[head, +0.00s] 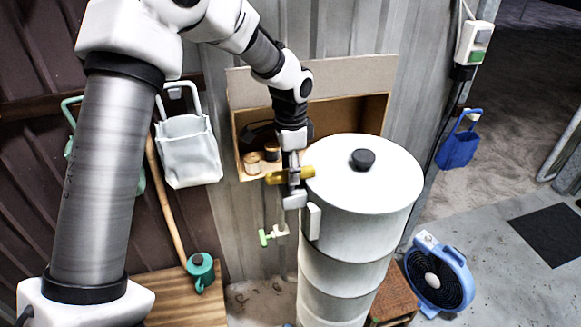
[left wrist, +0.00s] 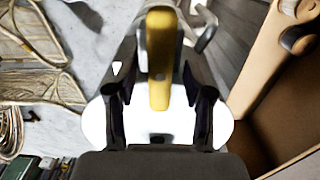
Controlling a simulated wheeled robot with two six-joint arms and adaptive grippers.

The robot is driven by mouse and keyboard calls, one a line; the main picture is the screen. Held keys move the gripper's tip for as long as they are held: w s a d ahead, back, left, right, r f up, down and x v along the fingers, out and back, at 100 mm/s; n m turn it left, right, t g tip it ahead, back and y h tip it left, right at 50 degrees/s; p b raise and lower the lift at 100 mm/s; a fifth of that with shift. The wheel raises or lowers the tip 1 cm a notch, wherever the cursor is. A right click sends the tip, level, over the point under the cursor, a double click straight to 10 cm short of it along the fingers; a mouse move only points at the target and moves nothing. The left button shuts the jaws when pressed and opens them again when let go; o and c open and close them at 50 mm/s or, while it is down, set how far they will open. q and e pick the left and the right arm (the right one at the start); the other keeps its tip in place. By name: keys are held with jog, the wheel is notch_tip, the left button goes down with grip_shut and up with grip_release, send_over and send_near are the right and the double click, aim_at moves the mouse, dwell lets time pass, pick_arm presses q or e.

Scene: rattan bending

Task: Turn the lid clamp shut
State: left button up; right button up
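A tall white drum (head: 345,245) stands at the centre of the head view. Its round white lid (head: 325,165) has a dark knob (head: 363,159) on top. The yellow lid clamp handle (head: 275,179) sits at the drum's left upper edge. My left gripper (head: 293,188) is right at this handle and partly covers it. In the left wrist view, the yellow handle (left wrist: 159,60) lies between the two dark fingers of my left gripper (left wrist: 160,115), with gaps on both sides. The fingers are open. My right gripper is in neither view.
An open wooden wall box (head: 318,125) with small spools is behind the gripper. A green-handled valve (head: 266,237) is below left of the clamp. A blue fan (head: 438,275) stands on the floor right of the drum. A white bag (head: 188,150) hangs at left.

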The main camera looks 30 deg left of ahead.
pick_arm(q)
jog(key=shift+r, duration=0.1)
notch_tip(320, 180, up, 12)
dwell(0.4)
dwell(0.3)
